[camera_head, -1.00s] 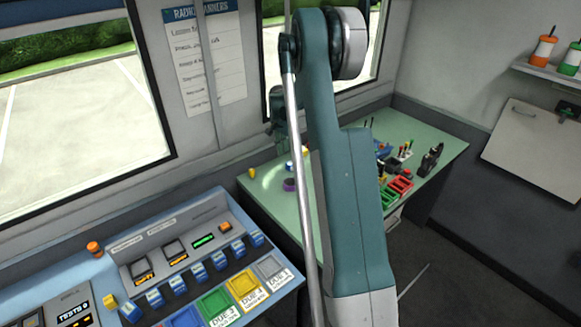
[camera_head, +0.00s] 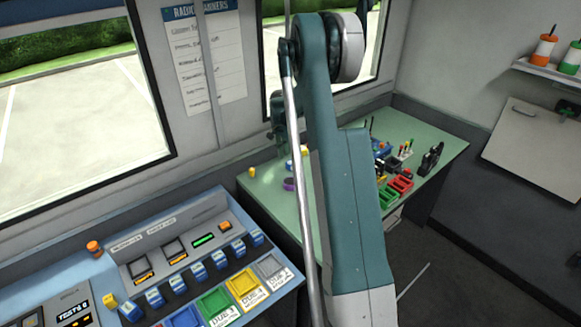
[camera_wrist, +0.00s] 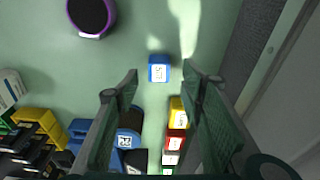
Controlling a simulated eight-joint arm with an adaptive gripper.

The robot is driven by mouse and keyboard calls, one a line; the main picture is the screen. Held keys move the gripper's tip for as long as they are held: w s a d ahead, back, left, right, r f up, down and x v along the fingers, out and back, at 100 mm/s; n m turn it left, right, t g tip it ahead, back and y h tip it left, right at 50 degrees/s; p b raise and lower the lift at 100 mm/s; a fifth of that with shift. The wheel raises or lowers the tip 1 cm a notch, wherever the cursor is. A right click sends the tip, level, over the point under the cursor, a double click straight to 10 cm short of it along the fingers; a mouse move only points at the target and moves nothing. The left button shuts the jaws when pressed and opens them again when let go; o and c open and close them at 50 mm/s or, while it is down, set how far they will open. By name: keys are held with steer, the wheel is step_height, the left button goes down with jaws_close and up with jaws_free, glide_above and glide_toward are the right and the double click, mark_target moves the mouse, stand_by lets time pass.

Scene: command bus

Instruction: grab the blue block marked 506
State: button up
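A small blue block (camera_wrist: 159,68) with a white label lies on the green tabletop in the wrist view; its mark is too small to read surely. My gripper (camera_wrist: 159,73) is open, with its two dark green fingers to the left and right of the block and a gap on each side. The block lies near the line between the fingertips, and nothing is held.
A purple-rimmed dark round thing (camera_wrist: 90,15) lies upper left. Yellow (camera_wrist: 177,110) and red (camera_wrist: 176,142) labelled blocks stand near the right finger. A blue labelled thing (camera_wrist: 129,139) is near the left finger. The console (camera_head: 205,262) bears several blue blocks.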

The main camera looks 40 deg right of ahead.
mark_target(290, 162)
steer(key=shift+d+f+b, duration=0.2)
steer(key=shift+f+b, duration=0.05)
steer(key=shift+f, duration=1.05)
steer(key=shift+d+f+b, duration=0.2)
steer(key=shift+f, duration=1.05)
steer(key=c, duration=1)
